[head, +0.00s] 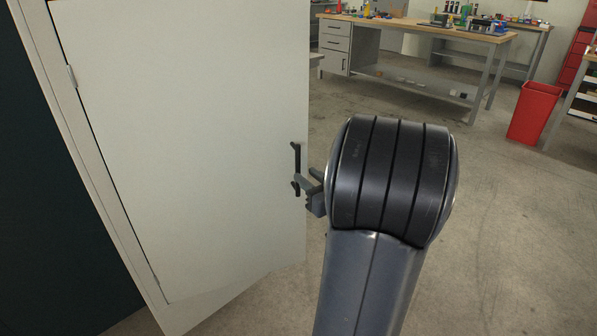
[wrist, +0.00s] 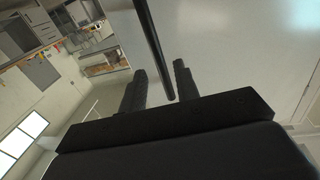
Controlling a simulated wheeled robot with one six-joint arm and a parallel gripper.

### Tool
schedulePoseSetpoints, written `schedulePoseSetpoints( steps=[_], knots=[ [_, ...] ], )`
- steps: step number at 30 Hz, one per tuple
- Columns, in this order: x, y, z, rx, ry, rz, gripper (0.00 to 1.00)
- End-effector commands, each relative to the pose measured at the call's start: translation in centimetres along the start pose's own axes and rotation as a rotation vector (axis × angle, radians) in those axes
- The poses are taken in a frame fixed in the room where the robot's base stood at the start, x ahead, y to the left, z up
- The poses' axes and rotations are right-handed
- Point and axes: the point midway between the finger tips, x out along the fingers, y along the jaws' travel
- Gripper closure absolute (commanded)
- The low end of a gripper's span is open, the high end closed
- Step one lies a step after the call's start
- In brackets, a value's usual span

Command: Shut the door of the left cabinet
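The left cabinet's door (head: 190,150) is a large pale panel filling the left of the head view, with a hinge on its left edge. How far it stands from the cabinet frame (head: 55,90) is hard to tell. A dark bar handle (head: 296,160) is upright near the door's right edge. My gripper (head: 303,184) is at the handle's lower part, partly hidden behind my arm. In the wrist view, the handle (wrist: 152,45) passes between the two fingers of my gripper (wrist: 160,80), with gaps visible on both sides. The door (wrist: 235,50) fills that view's upper right.
A workbench (head: 405,27) with drawers and small items stands at the back. A red bin (head: 534,112) stands at the right beside another bench. The concrete floor (head: 500,230) right of my arm is clear. A dark surface (head: 45,200) lies left of the cabinet.

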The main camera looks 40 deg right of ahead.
Motion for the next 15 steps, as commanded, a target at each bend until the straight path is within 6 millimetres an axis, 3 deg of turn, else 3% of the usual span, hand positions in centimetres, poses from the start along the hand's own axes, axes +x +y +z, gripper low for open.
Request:
schedulePoseSetpoints(
  steps=[6, 15],
  knots=[
    [3.5, -0.1, 0.2, -0.001, -0.001, -0.002, 0.7],
    [5.1, 0.0, 0.1, 0.0, -0.001, 0.002, 0.7]
  ],
)
